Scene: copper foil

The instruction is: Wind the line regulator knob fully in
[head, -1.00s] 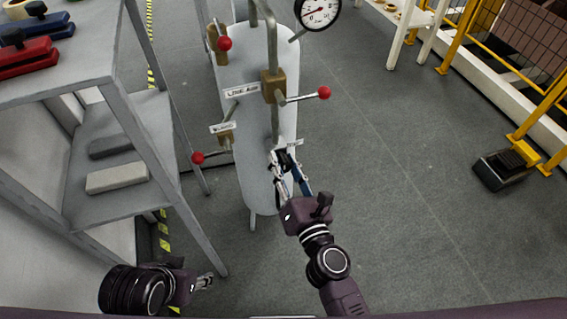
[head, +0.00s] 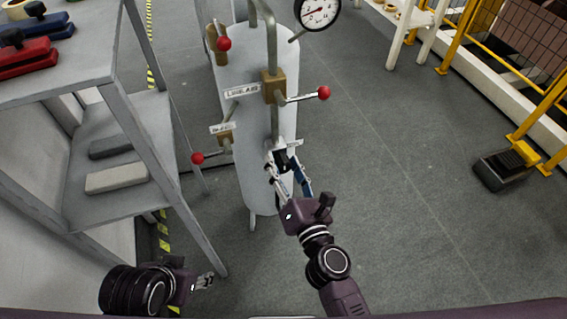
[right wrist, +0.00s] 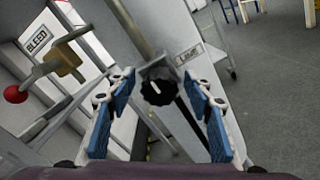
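The regulator knob (right wrist: 158,92) is black and lobed, with a pale mark on its face, seen almost face-on in the right wrist view. It sits on a grey body on a vertical pipe of the grey tank (head: 255,190). A "LINE" label (right wrist: 189,54) is beside it. My right gripper (head: 284,163) is open in front of the knob. In the right wrist view its blue-padded fingers stand left and right of the knob, with visible gaps on both sides. In the head view the fingers partly hide the knob. My left gripper (head: 204,282) is low at the left, away from the tank; its finger opening is unclear.
Red-ball levers (head: 323,93), (head: 198,158) and (head: 224,44) stick out from the tank's pipework above and left of the knob. A pressure gauge (head: 318,10) is at the top. A grey shelf unit (head: 145,150) stands close on the left. The floor on the right is clear up to a foot pedal (head: 503,168).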

